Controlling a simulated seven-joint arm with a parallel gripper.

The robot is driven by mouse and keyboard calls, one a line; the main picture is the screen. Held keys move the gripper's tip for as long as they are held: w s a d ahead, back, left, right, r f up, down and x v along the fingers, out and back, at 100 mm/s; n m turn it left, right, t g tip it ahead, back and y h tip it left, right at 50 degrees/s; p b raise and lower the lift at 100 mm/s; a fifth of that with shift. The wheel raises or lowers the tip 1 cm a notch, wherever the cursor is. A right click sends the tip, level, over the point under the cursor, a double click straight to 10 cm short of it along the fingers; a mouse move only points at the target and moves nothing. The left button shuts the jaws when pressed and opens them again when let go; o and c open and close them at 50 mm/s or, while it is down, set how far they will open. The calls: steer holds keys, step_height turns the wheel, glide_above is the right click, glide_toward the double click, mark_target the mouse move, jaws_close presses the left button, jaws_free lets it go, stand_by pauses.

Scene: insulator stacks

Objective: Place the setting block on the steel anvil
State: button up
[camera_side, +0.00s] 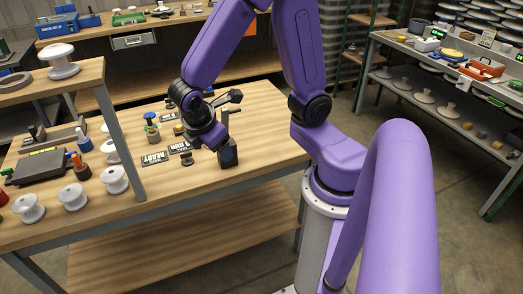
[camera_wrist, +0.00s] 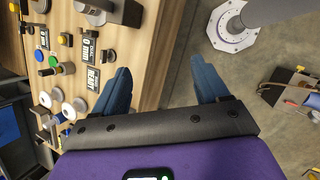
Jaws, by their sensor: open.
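My gripper (camera_side: 229,127) hangs over the right part of the wooden bench with its fingers spread. In the wrist view its two blue fingers (camera_wrist: 162,84) stand wide apart, with only the bench edge and floor between them. A small dark metal piece (camera_side: 186,158) lies left of my gripper, beside the label plates. In the wrist view a grey metal block (camera_wrist: 103,8) shows at the top edge, partly cut off. I cannot tell for sure which of these is the setting block or the steel anvil.
A READY plate (camera_side: 155,158) lies on the bench (camera_side: 262,110). White insulators (camera_side: 72,197) and a dark tray (camera_side: 40,167) stand at the left, near a raised shelf (camera_side: 122,140). The bench right of my gripper is clear. A stocked rack (camera_side: 440,92) stands beyond.

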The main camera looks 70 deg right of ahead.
steer(key=s+a+r+y, duration=0.1)
steer(key=s+r+y, duration=0.1)
steer(key=s, duration=0.4)
steer(key=s+a+r+y, duration=0.2)
steer(key=s+y, duration=0.1)
steer(key=s, duration=0.4)
steer(key=shift+s+a+m+g+y, duration=0.15)
steer(key=shift+m+g+y, duration=0.15)
steer(key=shift+y, duration=0.1)
